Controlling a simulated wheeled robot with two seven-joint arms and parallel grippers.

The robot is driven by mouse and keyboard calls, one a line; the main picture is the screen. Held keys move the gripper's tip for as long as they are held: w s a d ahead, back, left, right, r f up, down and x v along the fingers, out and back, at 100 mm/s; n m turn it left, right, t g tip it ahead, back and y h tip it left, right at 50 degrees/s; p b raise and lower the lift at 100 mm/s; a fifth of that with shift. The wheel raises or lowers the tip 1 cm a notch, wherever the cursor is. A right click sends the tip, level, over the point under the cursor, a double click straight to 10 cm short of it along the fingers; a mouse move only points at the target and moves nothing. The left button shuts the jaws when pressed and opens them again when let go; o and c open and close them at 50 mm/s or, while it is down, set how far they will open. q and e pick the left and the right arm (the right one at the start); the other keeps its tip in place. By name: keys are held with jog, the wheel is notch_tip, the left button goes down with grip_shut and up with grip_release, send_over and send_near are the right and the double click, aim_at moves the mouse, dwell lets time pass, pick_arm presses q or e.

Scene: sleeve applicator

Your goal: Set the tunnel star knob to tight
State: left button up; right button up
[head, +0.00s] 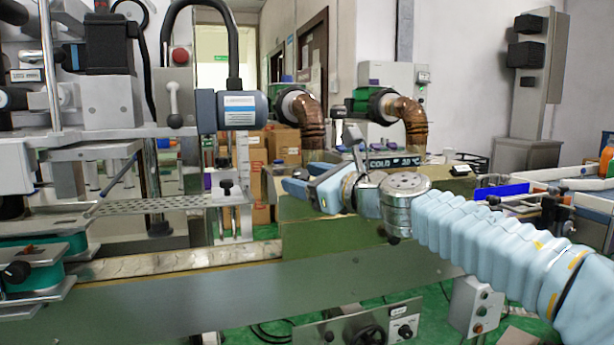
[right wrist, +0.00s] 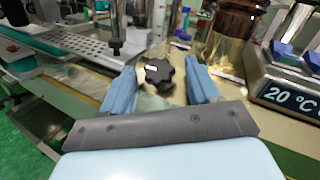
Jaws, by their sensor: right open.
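The black star knob (right wrist: 157,73) shows in the right wrist view, with several rounded lobes and a small white mark on its face. My right gripper (head: 297,179) is open, and in the right wrist view its two blue fingers (right wrist: 160,80) stand on either side of the knob. A gap shows between the knob and each finger, so they look apart from it. I cannot make out the knob in the head view, where the gripper and wrist cover that area. My left gripper is not in view.
A display reading COLD 20 °C (head: 394,162) stands right behind my right wrist. A perforated metal plate (head: 165,204) and a black-topped post (head: 227,188) stand left of the gripper. Amber ducts (head: 309,121) rise behind. A green-grey machine beam (head: 200,295) runs below.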

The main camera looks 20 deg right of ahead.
jog(key=c, duration=1)
jog(key=shift+c, duration=0.2)
